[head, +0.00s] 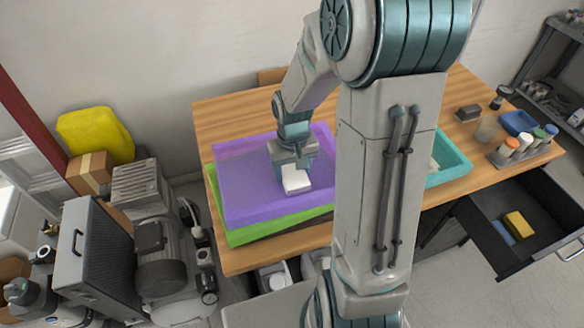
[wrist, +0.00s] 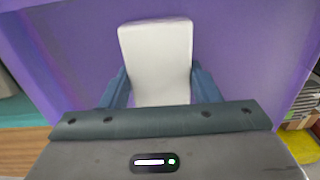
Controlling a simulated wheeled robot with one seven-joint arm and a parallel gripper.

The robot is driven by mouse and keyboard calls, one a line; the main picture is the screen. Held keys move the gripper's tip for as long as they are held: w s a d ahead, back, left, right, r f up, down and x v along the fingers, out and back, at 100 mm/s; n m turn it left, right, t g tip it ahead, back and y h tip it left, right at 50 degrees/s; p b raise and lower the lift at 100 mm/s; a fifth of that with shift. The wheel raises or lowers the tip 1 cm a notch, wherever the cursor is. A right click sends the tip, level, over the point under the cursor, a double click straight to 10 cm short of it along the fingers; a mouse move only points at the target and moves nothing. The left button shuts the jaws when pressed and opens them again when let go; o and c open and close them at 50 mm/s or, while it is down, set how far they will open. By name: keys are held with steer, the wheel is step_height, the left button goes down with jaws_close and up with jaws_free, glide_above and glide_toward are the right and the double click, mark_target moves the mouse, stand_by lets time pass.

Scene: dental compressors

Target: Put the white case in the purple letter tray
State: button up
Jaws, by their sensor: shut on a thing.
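The white case (head: 296,180) is a small white box with rounded edges. My gripper (head: 292,168) is shut on it, pointing down over the purple letter tray (head: 240,195). In the wrist view the case (wrist: 157,60) sits between the two blue fingers of my gripper (wrist: 160,88), with the purple tray (wrist: 70,50) filling the background. The case lies within the tray's outline; I cannot tell whether it touches the tray floor. My arm hides the tray's right part in the head view.
A green tray (head: 243,236) lies under the purple one. A teal tray (head: 452,163) is partly behind my arm. Bottles (head: 509,147) stand in a rack at the table's right. An open drawer (head: 540,215) juts out at front right. Compressors (head: 160,245) stand on the floor at left.

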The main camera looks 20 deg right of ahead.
mark_target(293, 171)
steer(key=shift+f, duration=0.2)
steer(key=o, duration=1)
steer(key=shift+r, duration=0.1)
steer(key=shift+r, duration=0.1)
step_height(293, 171, up, 11)
steer(key=s+r+t, duration=0.1)
steer(key=s, duration=0.3)
steer(key=s+a+r+t, duration=0.1)
steer(key=s+r, duration=0.1)
steer(key=s, duration=0.3)
steer(key=s+a+r+t, duration=0.1)
steer(key=s+r, duration=0.1)
steer(key=s, duration=0.2)
steer(key=shift+s+a+t+b, duration=0.15)
steer(key=shift+a+t+b, duration=0.1)
steer(key=shift+t+b, duration=0.05)
